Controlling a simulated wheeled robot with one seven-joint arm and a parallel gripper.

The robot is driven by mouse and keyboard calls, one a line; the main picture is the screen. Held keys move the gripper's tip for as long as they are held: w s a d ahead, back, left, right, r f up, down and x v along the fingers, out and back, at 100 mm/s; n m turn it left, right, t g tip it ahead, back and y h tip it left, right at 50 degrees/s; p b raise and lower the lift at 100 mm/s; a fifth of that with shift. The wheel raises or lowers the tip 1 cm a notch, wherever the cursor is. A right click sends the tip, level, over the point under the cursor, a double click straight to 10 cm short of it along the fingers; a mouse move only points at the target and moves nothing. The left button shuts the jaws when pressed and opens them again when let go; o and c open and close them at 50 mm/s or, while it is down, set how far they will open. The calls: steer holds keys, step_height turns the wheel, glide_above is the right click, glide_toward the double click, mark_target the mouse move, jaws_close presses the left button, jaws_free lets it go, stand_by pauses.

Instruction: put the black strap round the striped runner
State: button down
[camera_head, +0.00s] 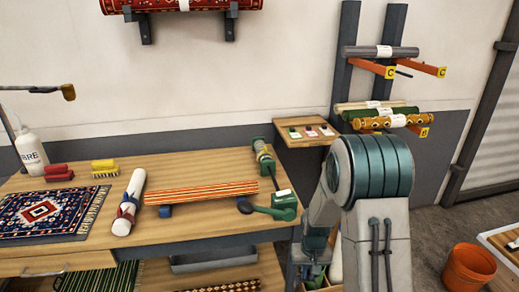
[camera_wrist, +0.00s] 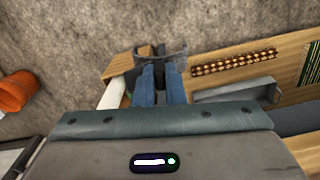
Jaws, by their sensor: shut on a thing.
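The striped runner (camera_head: 215,190), a roll in red, orange and yellow stripes, lies across blue supports (camera_head: 165,211) on the workbench. My gripper (camera_head: 311,278) points down beyond the bench's right end, low over an open wooden box (camera_head: 325,285). In the wrist view its two blue fingers (camera_wrist: 161,72) are shut on a dark curved band (camera_wrist: 176,52), which looks like the black strap. The band spreads to both sides of the fingertips. Its middle is partly hidden by the fingers, and in the head view my arm hides it.
A bottle (camera_head: 30,150), brushes (camera_head: 104,168) and patterned rug (camera_head: 45,214) are further left. An orange bucket (camera_head: 469,268) stands on the floor right.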

step_height(320, 180, up, 11)
steer(key=p, duration=0.9)
steer(key=w+a+r, duration=0.4)
steer(key=w, duration=0.4)
steer(key=w+a+r+n, duration=0.1)
steer(key=w+a+r, duration=0.3)
steer(key=w, duration=0.4)
steer(key=w+a+r+n, duration=0.1)
steer(key=w+a+r, duration=0.3)
steer(key=w, duration=0.5)
steer(key=shift+a, duration=1.15)
